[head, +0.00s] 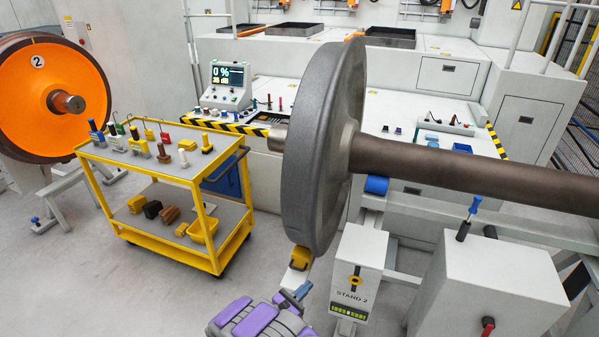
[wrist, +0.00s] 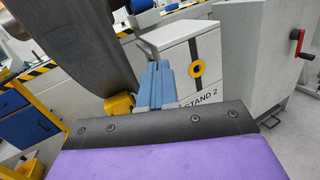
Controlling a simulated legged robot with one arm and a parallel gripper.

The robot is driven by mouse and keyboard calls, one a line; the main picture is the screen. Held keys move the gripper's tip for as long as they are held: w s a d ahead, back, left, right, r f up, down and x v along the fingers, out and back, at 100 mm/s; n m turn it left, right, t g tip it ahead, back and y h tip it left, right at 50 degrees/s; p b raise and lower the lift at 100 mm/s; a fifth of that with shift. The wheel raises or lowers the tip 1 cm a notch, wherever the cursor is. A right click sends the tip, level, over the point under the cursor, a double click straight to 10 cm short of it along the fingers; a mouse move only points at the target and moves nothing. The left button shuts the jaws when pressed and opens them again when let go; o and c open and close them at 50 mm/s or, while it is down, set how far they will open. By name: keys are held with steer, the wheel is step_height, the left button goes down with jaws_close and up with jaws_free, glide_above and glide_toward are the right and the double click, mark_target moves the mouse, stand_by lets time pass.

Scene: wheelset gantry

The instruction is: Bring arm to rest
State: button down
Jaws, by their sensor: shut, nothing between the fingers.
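My gripper (head: 298,290) is at the bottom centre of the head view, at the end of my purple and grey arm. Its blue fingers (wrist: 156,84) are together in the wrist view, with nothing between them. They are in front of the white Stand 2 box (head: 358,270), which also shows in the wrist view (wrist: 188,60). A yellow block (head: 300,257) sits against the bottom of the large grey wheel (head: 322,150), just beyond my gripper. The block also shows left of the fingers in the wrist view (wrist: 118,105).
A yellow trolley (head: 165,248) with several tools and blocks stands left. An orange wheel (head: 52,95) is at far left. The wheel's brown axle (head: 470,175) runs right. A grey cabinet (head: 490,285) with a red crank (wrist: 298,42) stands right of Stand 2. Floor shows between trolley and arm.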

steer(key=s+d+r+m+g+h, duration=0.2)
steer(key=s+d+r+m+g, duration=0.3)
steer(key=d+r, duration=0.45)
steer(key=s+d+r+m+g+h, duration=0.2)
steer(key=d+r+m+g, duration=0.5)
steer(key=d+r, duration=0.3)
steer(key=s+d+r+m+g+y, duration=0.2)
steer(key=s+r+m+g, duration=0.15)
steer(key=s, duration=0.35)
steer(key=s+d+r+m+g+y, duration=0.2)
steer(key=s+d+r+m, duration=0.1)
steer(key=s+r, duration=0.3)
steer(key=s+a+r+m+t+y, duration=0.1)
steer(key=s+a+m+y, duration=0.3)
steer(key=s, duration=0.7)
steer(key=s+a+r+m+t+y, duration=0.1)
steer(key=s+a+r+m+y, duration=0.1)
steer(key=s+a+y, duration=0.6)
steer(key=s+m, duration=0.1)
steer(key=s, duration=0.3)
steer(key=shift+s+r+m+y, duration=0.2)
steer(key=shift+s+m+y, duration=0.05)
steer(key=shift+m+y, duration=0.15)
